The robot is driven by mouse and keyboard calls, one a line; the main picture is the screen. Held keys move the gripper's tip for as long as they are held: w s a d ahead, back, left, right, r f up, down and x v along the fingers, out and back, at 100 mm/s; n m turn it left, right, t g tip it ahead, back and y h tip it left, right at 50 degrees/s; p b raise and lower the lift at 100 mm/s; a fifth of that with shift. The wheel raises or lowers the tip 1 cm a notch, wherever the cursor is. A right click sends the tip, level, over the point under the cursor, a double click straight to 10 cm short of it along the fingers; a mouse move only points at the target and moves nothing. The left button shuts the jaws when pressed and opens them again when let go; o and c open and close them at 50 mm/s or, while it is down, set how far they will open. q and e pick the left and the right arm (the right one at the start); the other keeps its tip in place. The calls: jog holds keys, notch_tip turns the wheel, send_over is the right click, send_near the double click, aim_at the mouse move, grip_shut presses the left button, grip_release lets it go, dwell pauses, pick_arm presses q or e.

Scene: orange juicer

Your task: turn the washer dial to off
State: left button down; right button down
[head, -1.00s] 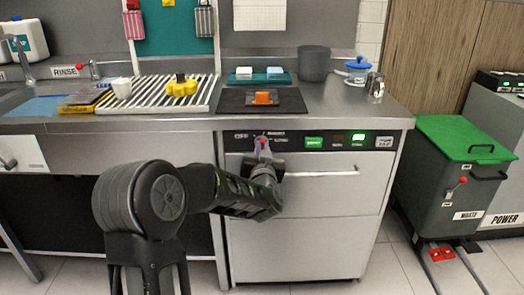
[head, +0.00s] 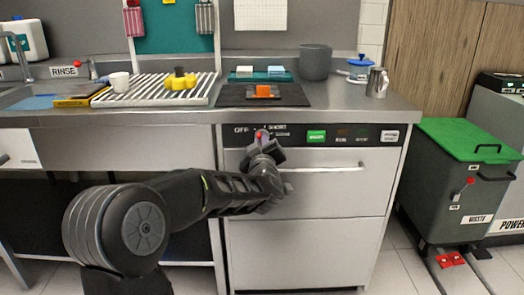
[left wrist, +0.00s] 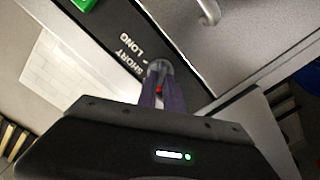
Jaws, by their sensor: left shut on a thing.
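The washer (head: 330,185) is a steel front-loading unit under the counter, with a black control strip (head: 345,135) along its top. Its dial (left wrist: 159,68) sits on the left of that strip. It is mostly hidden by my gripper in the head view, where a red spot shows. The "OFF" label (head: 241,129) is left of the dial and "SHORT" is to its upper right. My left gripper (head: 262,138) is shut on the dial. In the left wrist view its purple-grey fingers (left wrist: 160,92) close around it, with a red mark between them. My right gripper is not seen.
The washer's handle bar (head: 325,169) runs just below the strip, close to my left wrist. A green button (head: 316,136) is right of the dial. A green-lidded waste bin (head: 465,180) stands at the right. Floor shows between washer and bin.

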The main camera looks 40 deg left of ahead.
pick_arm(q)
jog(key=shift+f+n+b, duration=0.1)
jog(key=shift+n+b, duration=0.6)
jog(key=shift+n, duration=0.3)
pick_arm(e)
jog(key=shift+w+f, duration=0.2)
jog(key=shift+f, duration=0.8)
pick_arm(q)
jog(key=c, duration=1.5)
grip_release()
jog(key=shift+s, duration=0.1)
jog(key=p+v, duration=0.1)
jog(key=v, duration=0.6)
jog(key=shift+s+d, duration=0.25)
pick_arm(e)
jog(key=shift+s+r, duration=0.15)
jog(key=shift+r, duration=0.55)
